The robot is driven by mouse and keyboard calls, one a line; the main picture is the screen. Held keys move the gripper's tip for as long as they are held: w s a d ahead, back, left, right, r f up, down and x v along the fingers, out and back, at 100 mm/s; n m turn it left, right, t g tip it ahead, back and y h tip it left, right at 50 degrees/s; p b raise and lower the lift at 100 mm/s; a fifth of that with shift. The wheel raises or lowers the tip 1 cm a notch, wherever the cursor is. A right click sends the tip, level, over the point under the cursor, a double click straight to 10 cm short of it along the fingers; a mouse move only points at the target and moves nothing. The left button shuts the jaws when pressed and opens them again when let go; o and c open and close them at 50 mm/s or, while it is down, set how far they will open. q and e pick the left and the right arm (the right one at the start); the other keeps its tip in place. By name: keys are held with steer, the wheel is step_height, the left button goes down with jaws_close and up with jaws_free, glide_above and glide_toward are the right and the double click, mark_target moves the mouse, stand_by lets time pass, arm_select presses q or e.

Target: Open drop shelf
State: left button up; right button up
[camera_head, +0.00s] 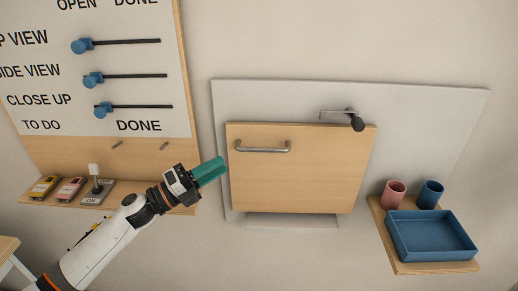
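The drop shelf is a light wood panel (295,180) standing upright and closed against a grey backboard (420,120). A metal bar handle (262,149) sits near its upper left corner. A metal crank-like latch with a dark knob (357,123) is mounted at the top right, and its knob overlaps the panel's top edge. My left gripper (217,167), with green fingers, is just left of the panel, below and left of the handle, and appears apart from it. Its fingers look close together; whether they are fully shut is unclear. My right gripper is not in view.
A small wooden shelf (405,267) at the right holds a pink cup (393,194), a blue cup (430,194) and a blue tray (432,236). At the left is a board with blue sliders (93,79). Its ledge (120,200) holds a switch (96,187) and small boxes (70,189).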

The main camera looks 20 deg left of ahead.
mark_target(259, 150)
arm_select(q)
steer(key=w+d+r+m+g+p, duration=0.1)
steer(key=d, duration=0.1)
steer(key=w+d+r+m+g+h+p, duration=0.1)
steer(key=w+d+m, duration=0.1)
steer(key=d, duration=0.1)
steer(key=w+d+r+m+g+h+p, duration=0.1)
steer(key=w+d+r+p, duration=0.1)
steer(key=d, duration=0.1)
steer(key=shift+w+d+m, duration=0.1)
steer(key=shift+d+m, duration=0.1)
steer(key=shift+m, duration=0.1)
steer(key=shift+w+d, duration=0.3)
steer(key=shift+d, duration=0.1)
jaws_close()
